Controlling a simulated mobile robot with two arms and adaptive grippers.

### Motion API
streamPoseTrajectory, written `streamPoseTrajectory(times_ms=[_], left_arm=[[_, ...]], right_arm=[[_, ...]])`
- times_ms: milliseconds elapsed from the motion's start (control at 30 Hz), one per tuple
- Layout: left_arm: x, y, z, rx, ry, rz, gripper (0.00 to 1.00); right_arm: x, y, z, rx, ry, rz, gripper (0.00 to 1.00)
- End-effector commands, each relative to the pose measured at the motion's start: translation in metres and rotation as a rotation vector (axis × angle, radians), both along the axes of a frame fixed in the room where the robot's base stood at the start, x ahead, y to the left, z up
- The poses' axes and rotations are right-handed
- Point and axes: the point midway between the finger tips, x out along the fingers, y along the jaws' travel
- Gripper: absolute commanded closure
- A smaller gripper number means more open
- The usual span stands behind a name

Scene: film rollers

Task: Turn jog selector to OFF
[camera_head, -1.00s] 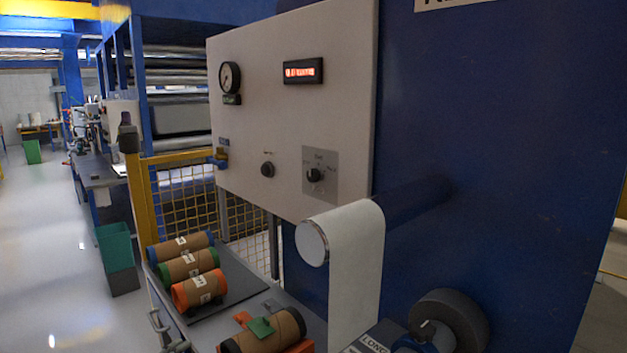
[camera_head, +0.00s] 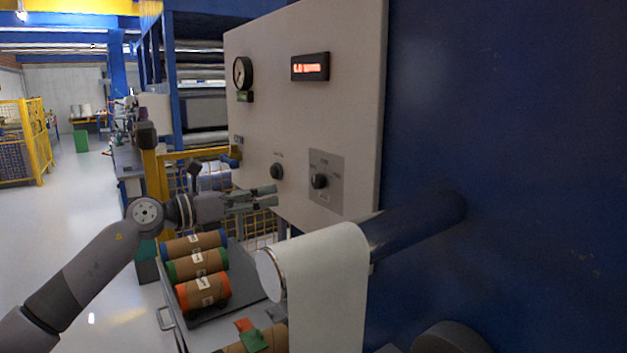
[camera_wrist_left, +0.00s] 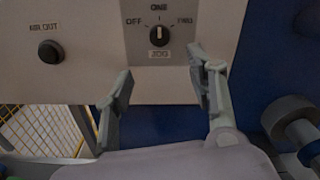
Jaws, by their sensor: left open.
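The jog selector (camera_head: 320,181) is a black knob on a grey plate (camera_head: 327,200) at the lower right of the pale control panel (camera_head: 290,130). In the left wrist view the knob (camera_wrist_left: 159,36) sits at top centre with OFF to its left, ONE above and FWD to its right. Its white mark appears to point up, toward ONE. My left gripper (camera_head: 275,196) is open and empty, left of and slightly below the selector in the head view. In the wrist view its fingers (camera_wrist_left: 163,80) are spread below the knob, apart from it. My right gripper is out of view.
A black AIR OUT button (camera_wrist_left: 50,52) is left of the selector. A gauge (camera_head: 242,73) and red display (camera_head: 310,67) are higher on the panel. Several brown rollers (camera_head: 197,263) lie below my arm.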

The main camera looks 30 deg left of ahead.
Motion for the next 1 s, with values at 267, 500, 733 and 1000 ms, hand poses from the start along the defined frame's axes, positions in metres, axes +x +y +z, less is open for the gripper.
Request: streamPoseTrajectory(times_ms=[267,500,733,1000], left_arm=[[0.029,-0.010,0.006,-0.006,-0.005,0.003,0.49],[0.060,-0.024,0.007,-0.009,-0.005,0.002,0.49],[0.097,-0.040,0.006,-0.007,-0.004,0.000,0.49],[0.124,-0.051,0.002,-0.004,-0.001,0.002,0.49]], right_arm=[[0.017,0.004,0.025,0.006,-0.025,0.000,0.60],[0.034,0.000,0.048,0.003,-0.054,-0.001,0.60],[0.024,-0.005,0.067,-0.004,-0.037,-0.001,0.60],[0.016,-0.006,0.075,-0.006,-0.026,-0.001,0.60]])
